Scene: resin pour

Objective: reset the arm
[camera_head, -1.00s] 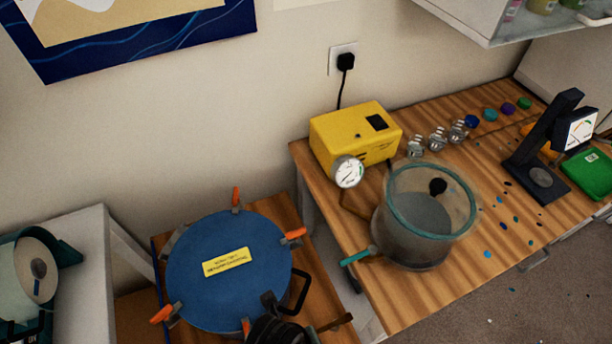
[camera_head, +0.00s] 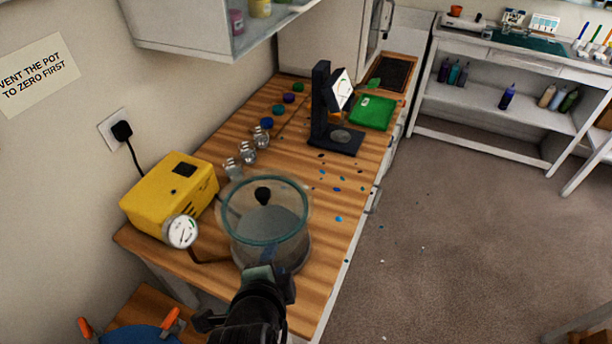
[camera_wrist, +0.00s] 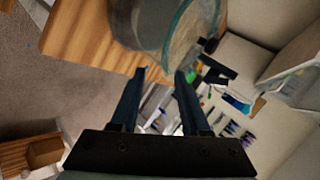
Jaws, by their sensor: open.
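My gripper (camera_wrist: 160,76) is open and empty, with its two dark fingers apart in the wrist view. In the head view my black gripper and wrist (camera_head: 262,283) show at the bottom centre, in front of the near side of a glass vacuum chamber (camera_head: 262,258). The gripper overlaps the chamber's lower front in the picture; I cannot tell whether they touch. The chamber, with a teal rim and a dark knob, also shows past the fingertips in the wrist view (camera_wrist: 150,25).
A yellow pump (camera_head: 165,192) with a gauge (camera_head: 181,231) stands left of the chamber on the wooden bench (camera_head: 315,262). Jars, a black stand (camera_head: 322,110) and a green scale (camera_head: 373,113) stand farther back. Open floor (camera_head: 460,240) lies right.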

